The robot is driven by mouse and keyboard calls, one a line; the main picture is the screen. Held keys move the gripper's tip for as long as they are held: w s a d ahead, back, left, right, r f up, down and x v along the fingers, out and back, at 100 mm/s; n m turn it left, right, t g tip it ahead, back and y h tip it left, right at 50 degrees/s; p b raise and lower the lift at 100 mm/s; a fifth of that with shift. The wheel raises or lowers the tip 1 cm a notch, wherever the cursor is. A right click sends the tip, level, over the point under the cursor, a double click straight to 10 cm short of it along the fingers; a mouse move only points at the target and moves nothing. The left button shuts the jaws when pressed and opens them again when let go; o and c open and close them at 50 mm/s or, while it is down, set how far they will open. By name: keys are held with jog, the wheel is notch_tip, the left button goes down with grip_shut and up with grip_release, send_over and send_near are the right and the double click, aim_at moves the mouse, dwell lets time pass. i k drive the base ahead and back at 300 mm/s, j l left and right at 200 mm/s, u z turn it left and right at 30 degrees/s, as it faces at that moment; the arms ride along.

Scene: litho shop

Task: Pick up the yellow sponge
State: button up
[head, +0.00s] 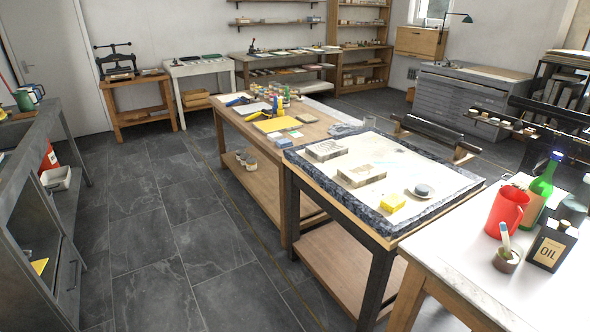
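The yellow sponge (392,204) appears as a small bright yellow block. It lies near the front edge of the pale stone-topped table (432,222), right of the picture's middle. Two grey stone blocks lie behind it, and a round dark-topped object (423,190) sits on a pale dish to its right. Nothing touches the sponge or covers it. My gripper is not in view.
A white-topped table (465,262) at the front right holds a red jug (507,212), a green bottle (541,188) and a black oil can (551,245). A wooden table with cluttered tools adjoins behind. Dark tiled floor (160,240) is clear between the tables and the left bench.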

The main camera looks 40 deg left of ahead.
aim_at(393, 203)
jog(key=u, duration=1.3)
